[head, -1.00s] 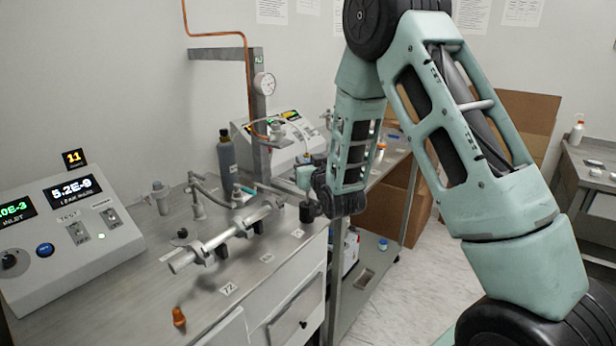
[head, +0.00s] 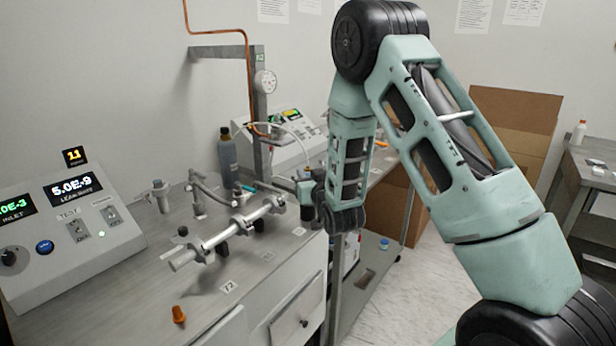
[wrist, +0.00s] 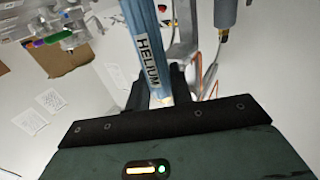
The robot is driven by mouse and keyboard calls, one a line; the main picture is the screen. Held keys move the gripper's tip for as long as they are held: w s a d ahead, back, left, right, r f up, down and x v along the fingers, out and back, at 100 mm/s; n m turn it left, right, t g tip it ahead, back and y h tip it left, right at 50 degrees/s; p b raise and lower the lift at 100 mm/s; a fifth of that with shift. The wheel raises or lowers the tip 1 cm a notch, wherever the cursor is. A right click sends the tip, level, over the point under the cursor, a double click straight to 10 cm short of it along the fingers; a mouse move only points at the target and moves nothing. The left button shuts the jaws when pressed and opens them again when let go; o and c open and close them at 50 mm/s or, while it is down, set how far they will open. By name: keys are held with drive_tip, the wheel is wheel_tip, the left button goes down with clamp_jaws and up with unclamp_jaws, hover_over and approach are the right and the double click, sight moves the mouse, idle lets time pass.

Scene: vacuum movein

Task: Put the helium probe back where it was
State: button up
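The helium probe (wrist: 149,45) is a blue tube with a white "HELIUM" label in the wrist view. My gripper (wrist: 162,88) has its dark fingers around the probe's near end and looks shut on it; the fingertips are partly hidden by the probe. In the head view my gripper (head: 304,187) is above the right end of the steel bench, beyond the metal tube assembly (head: 225,233). It is small there and partly hidden by my wrist, so I cannot make out the probe's full length.
A leak detector console (head: 75,235) stands at the left. A grey post (head: 259,100) with a gauge (head: 265,82) and copper pipe rises behind the bench (head: 150,290). A cardboard box (head: 515,125) is behind my arm.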

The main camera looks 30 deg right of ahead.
drive_tip(key=o, duration=0.3)
drive_tip(key=shift+o, duration=0.2)
drive_tip(key=shift+r+p, duration=0.5)
drive_tip(key=shift+p, duration=0.15)
drive_tip(key=b+v, duration=0.2)
drive_tip(key=v, duration=0.4)
drive_tip(key=s+a+f+n+g+y, duration=0.2)
drive_tip(key=s+a+g+y, duration=0.2)
drive_tip(key=a, duration=0.7)
drive_tip(key=s+a+f+n+g+y, duration=0.1)
drive_tip(key=s+a+n+g+y, duration=0.25)
drive_tip(key=a, duration=0.75)
drive_tip(key=s+a+r+n+g+h, duration=0.1)
drive_tip(key=s+g, duration=0.4)
drive_tip(key=s, duration=0.8)
drive_tip(key=s+a+r+n+g+h, duration=0.1)
drive_tip(key=s+a+n+g, duration=0.3)
drive_tip(key=s, duration=0.9)
drive_tip(key=shift+g, duration=0.45)
